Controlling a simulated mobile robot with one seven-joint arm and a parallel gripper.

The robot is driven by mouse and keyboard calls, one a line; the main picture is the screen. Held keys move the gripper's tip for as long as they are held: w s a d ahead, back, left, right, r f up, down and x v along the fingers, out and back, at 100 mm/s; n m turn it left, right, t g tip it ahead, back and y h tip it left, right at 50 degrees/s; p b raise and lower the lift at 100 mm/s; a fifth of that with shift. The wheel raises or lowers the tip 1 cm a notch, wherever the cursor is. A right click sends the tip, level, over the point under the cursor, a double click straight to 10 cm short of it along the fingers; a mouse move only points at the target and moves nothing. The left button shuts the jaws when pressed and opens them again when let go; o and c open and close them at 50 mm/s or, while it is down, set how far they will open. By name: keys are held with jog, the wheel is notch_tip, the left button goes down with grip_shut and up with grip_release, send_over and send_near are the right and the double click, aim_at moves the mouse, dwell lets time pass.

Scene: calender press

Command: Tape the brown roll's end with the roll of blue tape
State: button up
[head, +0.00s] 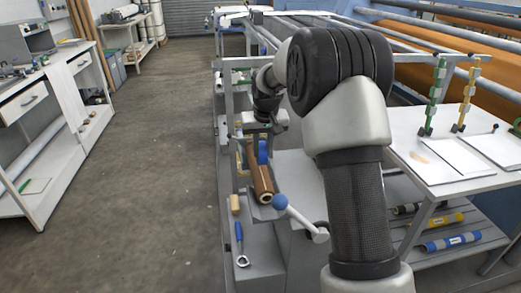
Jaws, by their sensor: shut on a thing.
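The brown roll (261,180) lies in a grey holder on the machine's side, its open near end facing me. The roll of blue tape (262,152) shows as a small upright blue shape at the brown roll's upper part. My gripper (264,136) is small and far off, just above the brown roll, pointing down and shut on the roll of blue tape. Its fingertips are hard to make out. I cannot tell whether the tape touches the brown roll.
A lever with a blue knob (280,202) stands close to the brown roll's near end. A yellowish block (235,204) and a blue-handled tool (240,245) lie nearer. A white table (450,188) stands at right, above shelved rolls. The floor (150,165) at left is clear.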

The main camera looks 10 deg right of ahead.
jog(key=s+b, duration=0.2)
jog(key=s, duration=0.1)
jog(key=s+f+b, duration=0.1)
jog(key=s, duration=0.1)
jog(key=shift+s+b, duration=0.2)
jog(key=shift+b, duration=0.15)
jog(key=shift+s+b+x, duration=0.25)
jog(key=shift+b+x, duration=0.35)
jog(key=shift+x, duration=0.6)
jog(key=shift+f, duration=0.35)
jog(key=shift+w, duration=0.15)
jog(key=shift+w+r, duration=0.1)
jog(key=shift+w, duration=0.3)
jog(key=shift+w+p, duration=0.1)
jog(key=shift+p, duration=0.25)
jog(key=shift+w, duration=0.45)
